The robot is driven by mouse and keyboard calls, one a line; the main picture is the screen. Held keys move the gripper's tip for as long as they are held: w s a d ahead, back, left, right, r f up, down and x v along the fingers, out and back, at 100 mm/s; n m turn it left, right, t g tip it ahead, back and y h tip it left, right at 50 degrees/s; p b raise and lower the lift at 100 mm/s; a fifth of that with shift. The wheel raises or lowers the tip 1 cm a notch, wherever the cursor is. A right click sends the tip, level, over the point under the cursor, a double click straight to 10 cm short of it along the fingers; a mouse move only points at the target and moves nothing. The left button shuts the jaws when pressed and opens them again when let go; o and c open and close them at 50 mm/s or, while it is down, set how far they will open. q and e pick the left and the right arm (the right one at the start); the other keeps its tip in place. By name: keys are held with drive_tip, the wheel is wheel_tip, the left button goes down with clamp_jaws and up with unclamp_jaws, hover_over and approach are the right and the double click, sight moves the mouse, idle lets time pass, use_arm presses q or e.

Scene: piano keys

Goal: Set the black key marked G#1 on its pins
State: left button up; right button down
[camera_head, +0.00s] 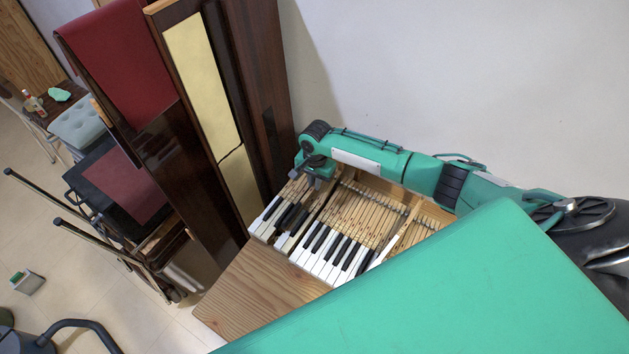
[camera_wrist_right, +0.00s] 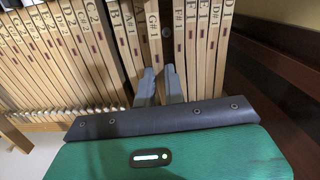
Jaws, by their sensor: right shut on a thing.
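The key marked G#1 (camera_wrist_right: 154,35) is a long pale wooden stick in the right wrist view, its label at the top. My right gripper (camera_wrist_right: 160,72) is shut on it, one grey fingertip on each side. In the head view my right gripper (camera_head: 314,178) is over the far part of the keys at the left end of the keyboard. The black front of G#1 cannot be singled out there. The pins under G#1 are hidden, so I cannot tell whether it is seated. My left gripper is not in view.
Neighbouring key sticks marked A1 (camera_wrist_right: 133,40) and F#1 (camera_wrist_right: 191,45) lie close on both sides. A dark gap (camera_wrist_right: 178,45) runs just right of G#1. Tall piano panels (camera_head: 205,85) stand left of the keyboard. A bare wooden board (camera_head: 262,290) lies in front.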

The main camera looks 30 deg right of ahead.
drive_tip(key=shift+p, duration=0.45)
drive_tip(key=shift+f, duration=0.65)
idle(0.6)
drive_tip(key=c, duration=1.8)
unclamp_jaws()
drive_tip(key=shift+r, duration=0.15)
drive_tip(key=shift+r+p, duration=1)
drive_tip(key=shift+p, duration=0.15)
